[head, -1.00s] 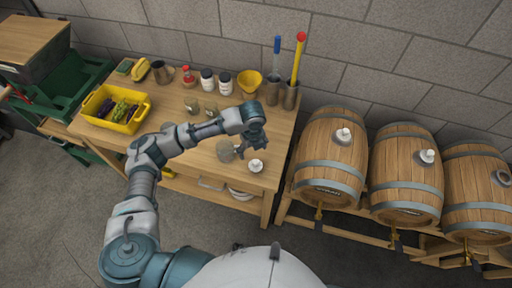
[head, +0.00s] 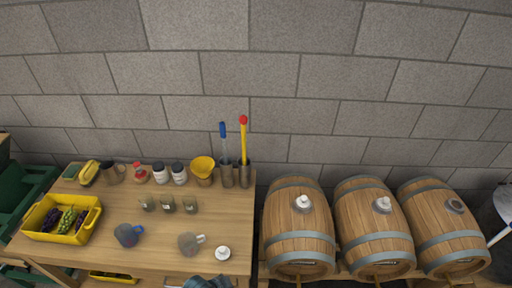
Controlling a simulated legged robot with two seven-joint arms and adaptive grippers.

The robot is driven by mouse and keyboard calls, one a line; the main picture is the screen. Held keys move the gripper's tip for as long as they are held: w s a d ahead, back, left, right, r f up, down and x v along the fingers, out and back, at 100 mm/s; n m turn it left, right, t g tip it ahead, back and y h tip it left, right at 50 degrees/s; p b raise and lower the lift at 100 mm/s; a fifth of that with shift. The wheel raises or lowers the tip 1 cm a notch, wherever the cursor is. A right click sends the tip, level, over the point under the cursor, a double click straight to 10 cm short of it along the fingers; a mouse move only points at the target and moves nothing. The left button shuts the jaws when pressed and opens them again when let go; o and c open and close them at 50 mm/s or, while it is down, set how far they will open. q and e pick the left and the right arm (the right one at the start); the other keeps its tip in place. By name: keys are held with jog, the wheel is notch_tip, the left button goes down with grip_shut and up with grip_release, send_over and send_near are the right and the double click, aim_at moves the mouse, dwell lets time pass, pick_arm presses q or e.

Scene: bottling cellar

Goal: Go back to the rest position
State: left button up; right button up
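Neither of my grippers shows in the head view. A small blue-grey piece of one of my arms (head: 208,282) shows at the bottom edge, in front of the table's front edge. Its fingers cannot be made out. The wooden table (head: 110,256) stands at the lower left. On it are a clear jug with a pale handle (head: 188,243), a dark-filled jug with a blue handle (head: 127,235) and a white bung (head: 222,253) near the right front corner.
A yellow crate (head: 72,238) holds grapes. Small jars (head: 168,205), white-labelled bottles (head: 160,174), a yellow funnel (head: 203,168) and tall holders (head: 227,177) stand behind. Three barrels (head: 299,228) stand right; the right barrel's top hole (head: 456,210) is open. A block wall (head: 300,80) closes the back.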

pick_arm(q)
jog(key=s+a+f+n+y, duration=0.3)
jog(key=s+a+n+y, duration=0.1)
jog(key=s+a+n, duration=0.65)
notch_tip(320, 180, down, 28)
jog(key=s+r+m+g, duration=0.1)
jog(key=s, duration=0.1)
jog(key=s+a+f, duration=0.2)
jog(key=s+f, duration=0.6)
jog(key=s, duration=0.1)
jog(key=s+a+f+g, duration=0.1)
jog(key=s+a+f, duration=0.1)
jog(key=s+f, duration=0.6)
jog(key=shift+s, duration=0.35)
pick_arm(e)
jog(key=d, duration=0.3)
jog(key=shift+f, duration=0.15)
